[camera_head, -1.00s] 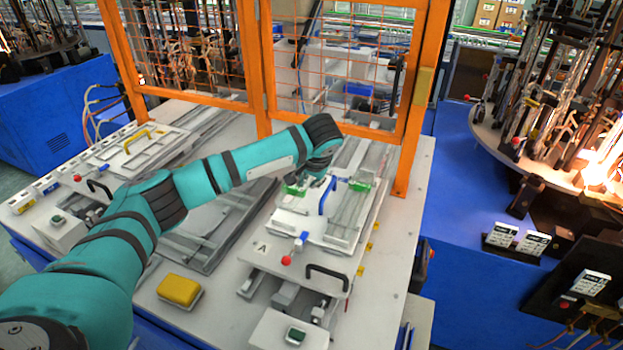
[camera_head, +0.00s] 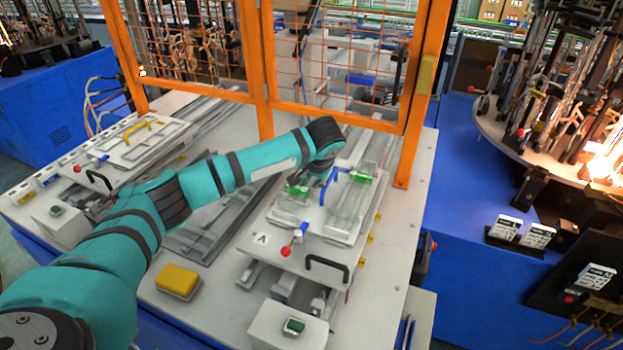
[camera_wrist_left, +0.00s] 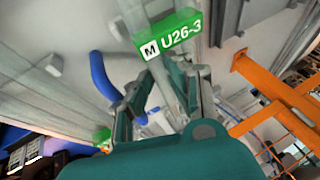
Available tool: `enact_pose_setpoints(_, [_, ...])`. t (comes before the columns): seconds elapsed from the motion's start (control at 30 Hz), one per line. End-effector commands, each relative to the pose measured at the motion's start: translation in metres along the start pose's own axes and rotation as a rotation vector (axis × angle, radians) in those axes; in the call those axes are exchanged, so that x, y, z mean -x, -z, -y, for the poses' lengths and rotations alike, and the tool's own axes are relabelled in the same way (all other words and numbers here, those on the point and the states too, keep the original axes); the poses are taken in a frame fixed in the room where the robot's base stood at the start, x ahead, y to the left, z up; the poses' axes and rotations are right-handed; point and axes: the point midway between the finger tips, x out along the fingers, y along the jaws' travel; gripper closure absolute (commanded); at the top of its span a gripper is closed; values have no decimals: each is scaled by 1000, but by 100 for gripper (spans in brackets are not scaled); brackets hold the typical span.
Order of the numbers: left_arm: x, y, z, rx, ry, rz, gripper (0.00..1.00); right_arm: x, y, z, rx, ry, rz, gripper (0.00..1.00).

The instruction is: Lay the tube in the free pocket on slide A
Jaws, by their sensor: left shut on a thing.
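Slide A (camera_head: 338,238), a pale plate marked "A", lies at the right of the white bench. Clear glass tubes with green tags lie along it, one near its left side (camera_head: 297,190) and one near its right side (camera_head: 362,181). My left gripper (camera_wrist_left: 161,68) is low over the far part of the slide. Its fingertips close just under the green tag "M U26-3" (camera_wrist_left: 170,33) of a tube (camera_wrist_left: 134,14). The jaws hide the grip itself, and the pockets are hard to make out. My right gripper is not in view.
A curved blue bar (camera_wrist_left: 104,76) stands close beside my left fingers. An orange mesh guard (camera_head: 418,100) rises behind the slide. The slide has a red-knobbed lever (camera_head: 287,252) and a black handle (camera_head: 327,268) in front. A yellow block (camera_head: 178,281) sits front left.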

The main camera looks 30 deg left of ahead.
Motion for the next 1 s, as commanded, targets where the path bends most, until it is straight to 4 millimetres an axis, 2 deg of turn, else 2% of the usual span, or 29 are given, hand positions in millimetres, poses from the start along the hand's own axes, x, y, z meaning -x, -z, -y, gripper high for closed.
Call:
enact_pose_setpoints(0.23, [-2,-2,-2,-3,-3,3,100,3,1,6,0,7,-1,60])
enact_pose_setpoints(0.93, [-5,-3,-4,-4,-3,4,100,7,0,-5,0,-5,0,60])
enact_pose_setpoints(0.97, [-5,-3,-4,-4,-3,4,82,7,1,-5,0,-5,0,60])
enact_pose_setpoints(1.0, [-5,-3,-4,-4,-3,4,77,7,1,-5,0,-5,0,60])
